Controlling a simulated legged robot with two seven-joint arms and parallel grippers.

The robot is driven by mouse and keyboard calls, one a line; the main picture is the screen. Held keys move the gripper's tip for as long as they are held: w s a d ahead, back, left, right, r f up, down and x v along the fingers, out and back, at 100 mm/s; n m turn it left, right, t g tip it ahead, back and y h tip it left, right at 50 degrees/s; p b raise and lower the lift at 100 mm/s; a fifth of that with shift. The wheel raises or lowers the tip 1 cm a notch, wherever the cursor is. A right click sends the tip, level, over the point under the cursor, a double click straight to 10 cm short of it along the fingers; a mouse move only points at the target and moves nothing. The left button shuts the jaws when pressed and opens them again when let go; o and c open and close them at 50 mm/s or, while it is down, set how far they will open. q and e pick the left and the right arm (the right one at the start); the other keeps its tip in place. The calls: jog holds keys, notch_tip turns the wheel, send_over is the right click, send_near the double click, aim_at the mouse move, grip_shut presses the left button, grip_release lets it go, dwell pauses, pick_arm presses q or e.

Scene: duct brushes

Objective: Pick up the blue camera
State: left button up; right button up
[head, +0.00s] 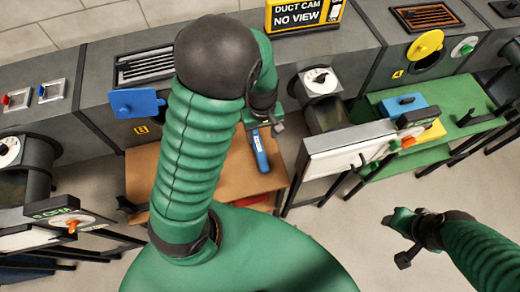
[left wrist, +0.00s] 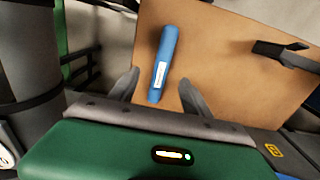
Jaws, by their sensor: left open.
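The blue camera (head: 260,150) is a slim blue stick with a white label, lying on a brown table (head: 232,180). In the left wrist view the blue camera (left wrist: 165,50) points toward my palm, with its near end between my fingers. My left gripper (head: 262,122) is at the camera's far end in the head view, partly hidden by its own wrist. In the left wrist view my left gripper (left wrist: 158,88) is open, its dark fingers apart on either side of the camera. I cannot see contact. My right gripper (head: 396,236) is over bare floor at the right, its jaw gap unclear.
A grey duct with a "DUCT CAM NO VIEW" sign (head: 303,14) runs behind the table. A blue flap (head: 137,103) and a yellow disc (head: 425,44) are on it. A white-topped stand (head: 348,145) and a green table (head: 436,145) stand to the right. A dark bracket (left wrist: 285,53) is at the table's edge.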

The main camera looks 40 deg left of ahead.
pick_arm(q)
send_over(260, 151)
jog(key=f, duration=0.5)
jog(key=shift+w+a+f+b, duration=0.3)
jog(key=shift+f+b, duration=0.05)
jog(key=f, duration=0.3)
jog(key=d+f+b, duration=0.1)
jog(key=f, duration=0.1)
jog(key=shift+s, duration=0.35)
jog(key=shift+a, duration=0.25)
jog(key=c, duration=0.9)
jog(key=shift+d, duration=0.2)
grip_shut()
pick_arm(e)
notch_tip(260, 151, down, 2)
jog(key=shift+a, duration=0.15)
pick_arm(q)
jog(key=shift+a, duration=0.1)
pick_arm(e)
jog(key=shift+a, duration=0.1)
